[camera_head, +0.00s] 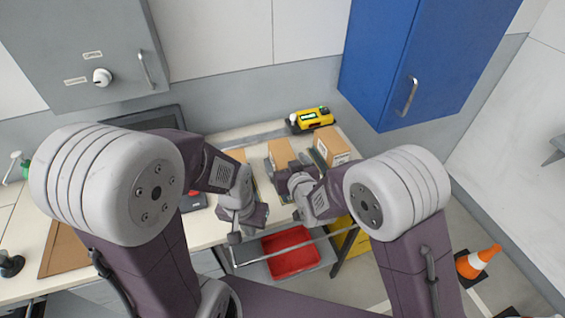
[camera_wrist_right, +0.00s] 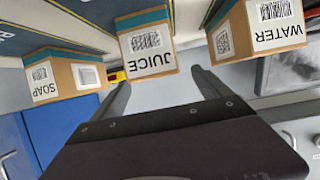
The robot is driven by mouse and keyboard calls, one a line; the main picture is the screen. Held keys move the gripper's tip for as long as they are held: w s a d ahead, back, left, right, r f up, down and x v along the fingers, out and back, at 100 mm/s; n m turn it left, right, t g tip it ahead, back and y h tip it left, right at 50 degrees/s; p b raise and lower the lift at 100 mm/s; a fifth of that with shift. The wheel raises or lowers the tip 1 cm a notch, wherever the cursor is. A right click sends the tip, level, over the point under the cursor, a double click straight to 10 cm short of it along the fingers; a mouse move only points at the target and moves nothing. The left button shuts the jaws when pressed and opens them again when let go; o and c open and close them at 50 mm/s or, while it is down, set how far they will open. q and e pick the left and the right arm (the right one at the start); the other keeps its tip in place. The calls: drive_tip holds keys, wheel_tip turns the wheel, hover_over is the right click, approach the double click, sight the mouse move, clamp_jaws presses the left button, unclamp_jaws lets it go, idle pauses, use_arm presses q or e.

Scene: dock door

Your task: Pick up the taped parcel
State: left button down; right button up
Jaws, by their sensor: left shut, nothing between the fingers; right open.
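Three cardboard boxes with white labels stand on the bench: a juice box (camera_wrist_right: 147,55), a soap box (camera_wrist_right: 62,75) and a water box (camera_wrist_right: 258,35). I cannot tell which one is the taped parcel; no tape shows clearly. In the head view they show as a middle box (camera_head: 281,151), a right box (camera_head: 332,149) and a left box (camera_head: 237,155), partly hidden by my arms. My right gripper (camera_head: 291,172) is open and empty. In the right wrist view its fingers (camera_wrist_right: 164,90) point toward the juice box, apart from it. My left gripper (camera_head: 247,226) is shut and empty near the bench's front edge.
A yellow device (camera_head: 311,119) stands at the bench's back. A blue cabinet (camera_head: 390,60) and a grey cabinet (camera_head: 75,50) hang above. A red bin (camera_head: 291,253) sits below the bench edge. A traffic cone (camera_head: 478,262) stands on the floor at right.

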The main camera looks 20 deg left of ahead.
sight(285, 158)
drive_tip(key=x, duration=0.6)
drive_tip(key=shift+w+d, duration=0.1)
drive_tip(key=shift+d, duration=0.25)
drive_tip(key=c, duration=1.9)
